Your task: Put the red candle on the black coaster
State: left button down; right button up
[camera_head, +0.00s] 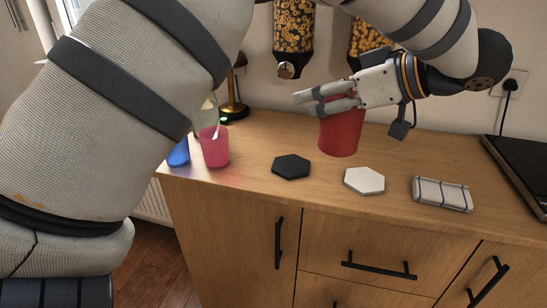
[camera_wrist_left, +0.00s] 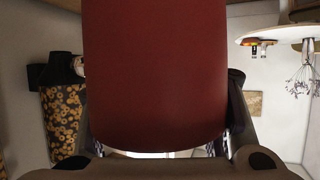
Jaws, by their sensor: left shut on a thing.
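The red candle (camera_head: 342,135) is a wide cylinder and stands upright in my left gripper (camera_head: 318,102), whose fingers are shut around its upper part. In the left wrist view the candle (camera_wrist_left: 155,75) fills the middle between the fingers. Its base is behind and between the two coasters in the head view; I cannot tell how far it is above the counter. The black coaster (camera_head: 291,166) is a flat hexagon, bare, lying to the left and nearer than the candle. My right gripper is not in view.
A white hexagonal coaster (camera_head: 364,181) and a folded striped cloth (camera_head: 442,194) lie to the right on the wooden counter (camera_head: 258,135). A pink cup (camera_head: 214,148) and a blue cup (camera_head: 179,153) stand left of the black coaster. Dispensers (camera_head: 293,40) hang behind.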

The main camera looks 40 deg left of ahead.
pick_arm(q)
jog(key=w+a+f, duration=0.1)
jog(key=a+f, duration=0.3)
jog(key=w+a+f, duration=0.2)
jog(key=a+f, duration=0.2)
jog(key=a, duration=0.1)
jog(key=w+a+f+b, duration=0.1)
jog(key=w+a+f, duration=0.1)
jog(key=a+f, duration=0.2)
jog(key=shift+a+f, duration=0.2)
jog(key=shift+f, duration=0.2)
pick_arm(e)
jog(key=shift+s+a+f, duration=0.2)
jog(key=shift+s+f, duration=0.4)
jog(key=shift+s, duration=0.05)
pick_arm(q)
jog(key=shift+s, duration=0.1)
jog(key=shift+f, duration=0.15)
jog(key=c, duration=0.6)
grip_release()
